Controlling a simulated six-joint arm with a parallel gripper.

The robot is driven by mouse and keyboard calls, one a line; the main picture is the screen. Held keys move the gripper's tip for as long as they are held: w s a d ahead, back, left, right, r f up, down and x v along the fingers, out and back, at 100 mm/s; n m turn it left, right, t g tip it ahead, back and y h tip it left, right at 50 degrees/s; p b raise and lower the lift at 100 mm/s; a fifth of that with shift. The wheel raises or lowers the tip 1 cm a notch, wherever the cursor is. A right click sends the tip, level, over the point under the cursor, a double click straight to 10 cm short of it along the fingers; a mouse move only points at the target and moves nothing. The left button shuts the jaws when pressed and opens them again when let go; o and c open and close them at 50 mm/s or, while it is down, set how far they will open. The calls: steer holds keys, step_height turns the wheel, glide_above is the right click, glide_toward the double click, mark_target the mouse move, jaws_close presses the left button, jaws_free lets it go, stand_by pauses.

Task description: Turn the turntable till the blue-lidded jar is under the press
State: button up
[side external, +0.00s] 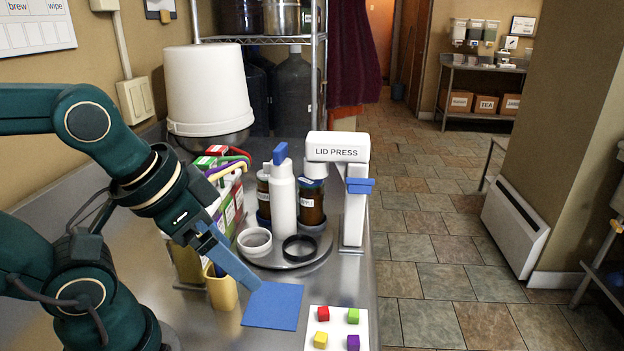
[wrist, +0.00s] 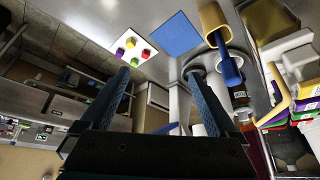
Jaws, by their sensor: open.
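The turntable (side external: 288,262) is a round grey metal plate on the counter. It bears a white ring (side external: 254,241), a black ring (side external: 299,247), a white bottle with a blue top (side external: 283,205) and two brown labelled jars. The right jar (side external: 311,206) has what looks like a dark blue lid just below the white head of the lid press (side external: 337,147); exact alignment is unclear. The left jar (side external: 263,192) is partly hidden by the bottle. My gripper (side external: 256,285) is open and empty, left of the turntable's front, near the blue mat. Both fingers show in the wrist view (wrist: 155,75).
The blue mat (side external: 273,306) and a white board with coloured cubes (side external: 337,330) lie in front. A yellow cup (side external: 221,289) and a rack of coloured boxes (side external: 232,205) stand left of the turntable. A white bucket (side external: 207,90) stands behind. The counter ends to the right of the press.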

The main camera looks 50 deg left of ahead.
steer(key=c, duration=0.7)
steer(key=shift+s+m, duration=0.1)
steer(key=shift+m, duration=0.3)
steer(key=c, duration=0.6)
steer(key=w+a+r+m, duration=0.1)
steer(key=r+m+y, duration=0.1)
steer(key=m, duration=0.1)
steer(key=w+a+r+m, duration=0.1)
steer(key=m, duration=0.1)
steer(key=shift+w+a+r+g, duration=0.1)
steer(key=shift+w+a+g, duration=0.2)
steer(key=shift+w+g, duration=0.1)
jaws_close()
steer(key=m+g+y, duration=0.4)
steer(key=m+g, duration=0.2)
steer(key=m, duration=0.3)
glide_above(267, 253)
steer(key=w+d, duration=0.1)
steer(key=d, duration=0.4)
step_height(267, 253, down, 8)
steer(key=f, duration=0.1)
steer(key=x, duration=0.8)
steer(key=shift+w+f, duration=0.15)
steer(key=shift+f, duration=0.2)
